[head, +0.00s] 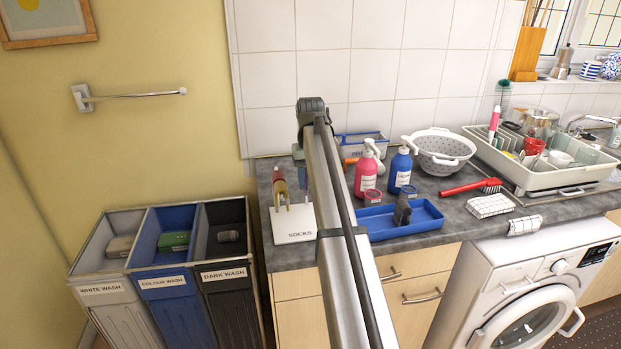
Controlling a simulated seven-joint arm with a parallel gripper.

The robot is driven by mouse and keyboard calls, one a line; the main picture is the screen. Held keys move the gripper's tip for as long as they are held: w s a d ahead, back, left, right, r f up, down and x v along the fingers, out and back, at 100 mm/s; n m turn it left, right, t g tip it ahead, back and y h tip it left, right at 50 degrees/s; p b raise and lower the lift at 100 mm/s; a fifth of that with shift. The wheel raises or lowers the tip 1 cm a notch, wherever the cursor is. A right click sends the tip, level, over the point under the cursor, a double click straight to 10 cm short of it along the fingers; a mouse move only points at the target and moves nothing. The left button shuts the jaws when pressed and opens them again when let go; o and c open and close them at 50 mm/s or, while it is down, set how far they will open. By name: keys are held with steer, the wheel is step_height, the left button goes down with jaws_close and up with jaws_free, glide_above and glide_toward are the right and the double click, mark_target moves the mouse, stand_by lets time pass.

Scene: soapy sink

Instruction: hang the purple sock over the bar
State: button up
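The bar (135,96) is a short metal rail fixed to the yellow wall at the upper left, with its mount at its left end and nothing hanging on it. I see no purple sock anywhere in the head view. My arm rises from the bottom middle to a dark joint above the worktop, and it covers part of the counter behind it. I cannot make out my gripper; it seems to be hidden behind my arm. A white block marked SOCKS (294,225) sits at the counter's left end, with a forked tan and red thing (279,184) standing by it.
Three wash bins (163,280) stand below the bar, each with something inside. The counter holds a blue tray (388,228), a pink bottle (367,174), a blue bottle (400,172), a colander (440,150), a red brush (471,187) and a loaded dish rack (545,178). The wall around the bar is clear.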

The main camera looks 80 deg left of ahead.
steer(key=o, duration=1.1)
step_height(320, 180, up, 14)
steer(key=shift+f, duration=0.1)
steer(key=shift+w, duration=0.1)
